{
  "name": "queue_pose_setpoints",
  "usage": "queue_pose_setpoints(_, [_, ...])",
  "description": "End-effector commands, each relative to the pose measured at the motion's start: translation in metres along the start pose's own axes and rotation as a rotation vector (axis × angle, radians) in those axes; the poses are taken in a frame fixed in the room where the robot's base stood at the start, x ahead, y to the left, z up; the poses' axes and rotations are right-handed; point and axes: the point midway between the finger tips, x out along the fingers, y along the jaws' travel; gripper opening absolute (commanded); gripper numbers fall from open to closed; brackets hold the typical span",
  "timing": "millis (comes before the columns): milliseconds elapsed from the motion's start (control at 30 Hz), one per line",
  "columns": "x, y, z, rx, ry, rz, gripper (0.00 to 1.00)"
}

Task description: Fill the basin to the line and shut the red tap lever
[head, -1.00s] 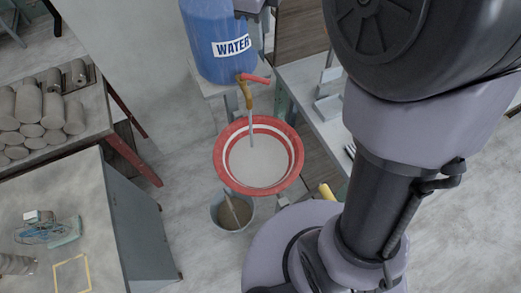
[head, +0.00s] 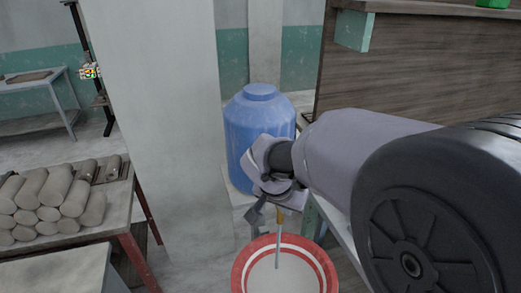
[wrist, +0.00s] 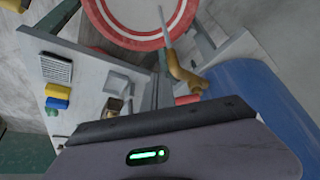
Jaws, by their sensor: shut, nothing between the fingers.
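The blue water barrel (head: 250,125) stands at the back, partly behind my arm. Its brass tap (head: 280,216) shows below my wrist and also in the wrist view (wrist: 183,72). A pale stream (head: 277,250) falls from it into the basin (head: 328,272), which has a red rim and a white band. The water's level against a line cannot be told. The red tap lever (wrist: 187,100) shows only in the wrist view, partly hidden by my gripper's body. My gripper (head: 257,213) is shut and empty, in front of the barrel near the tap.
Stacked clay rolls (head: 55,200) lie on a table at the left. A pale pillar (head: 175,130) rises left of the barrel. A wooden unit (head: 420,65) stands at the right. In the wrist view, a white shelf holds a yellow block (wrist: 57,103) and a blue block (wrist: 57,91).

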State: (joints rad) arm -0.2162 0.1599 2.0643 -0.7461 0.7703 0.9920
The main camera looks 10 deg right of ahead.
Motion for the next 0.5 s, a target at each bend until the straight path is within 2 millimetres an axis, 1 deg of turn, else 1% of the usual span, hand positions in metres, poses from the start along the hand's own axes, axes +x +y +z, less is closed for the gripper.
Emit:
queue_pose_setpoints(33, [-0.001, 0.0, -0.011, 0.006, 0.003, -0.002, 0.0])
queue_pose_setpoints(100, [0.002, 0.0, -0.02, 0.005, 0.002, -0.001, 0.0])
queue_pose_setpoints(200, [0.004, 0.0, -0.029, 0.004, 0.002, -0.002, 0.0])
queue_pose_setpoints(300, [0.004, 0.0, -0.033, 0.003, 0.002, -0.002, 0.0])
queue_pose_setpoints(500, [0.005, 0.0, -0.033, 0.003, 0.002, -0.002, 0.0])
